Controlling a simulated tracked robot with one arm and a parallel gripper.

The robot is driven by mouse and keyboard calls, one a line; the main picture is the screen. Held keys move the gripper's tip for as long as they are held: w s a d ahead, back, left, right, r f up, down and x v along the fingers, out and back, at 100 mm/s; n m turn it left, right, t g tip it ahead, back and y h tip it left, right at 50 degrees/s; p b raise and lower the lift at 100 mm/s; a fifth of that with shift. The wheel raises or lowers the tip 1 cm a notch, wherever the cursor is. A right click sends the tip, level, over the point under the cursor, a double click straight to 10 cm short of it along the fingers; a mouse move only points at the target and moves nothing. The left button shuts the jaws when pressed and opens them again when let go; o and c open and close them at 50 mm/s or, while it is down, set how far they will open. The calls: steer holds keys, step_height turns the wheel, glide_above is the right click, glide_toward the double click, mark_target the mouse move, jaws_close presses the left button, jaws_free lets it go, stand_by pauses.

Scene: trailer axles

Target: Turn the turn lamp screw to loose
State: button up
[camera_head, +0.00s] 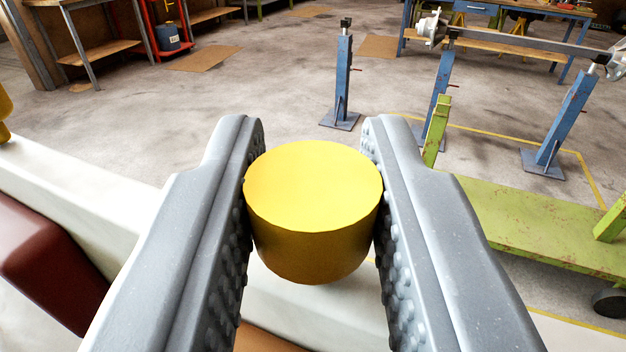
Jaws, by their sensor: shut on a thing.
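A yellow round knob-like piece (313,190) with a flat top fills the middle of the view; I take it to be the turn lamp screw. My gripper (313,180) is shut on it, with one grey studded finger pressed against each side. The piece stands just above a white beam-like surface (80,190), which runs from the left edge to below it. Whether its underside touches that surface is hidden. No thread or marking on it shows its turn position.
A dark red part (38,262) lies beside the white surface at lower left. A second yellow piece (4,115) is cut off at the left edge. Blue stands (343,80) and a green wheeled frame (530,225) are at right. Open concrete floor lies beyond.

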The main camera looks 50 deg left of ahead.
steer(key=o, duration=1)
steer(key=shift+s+a+r, duration=0.1)
steer(key=shift+a, duration=0.05)
steer(key=shift+c, duration=0.2)
steer(key=shift+d+f, duration=0.2)
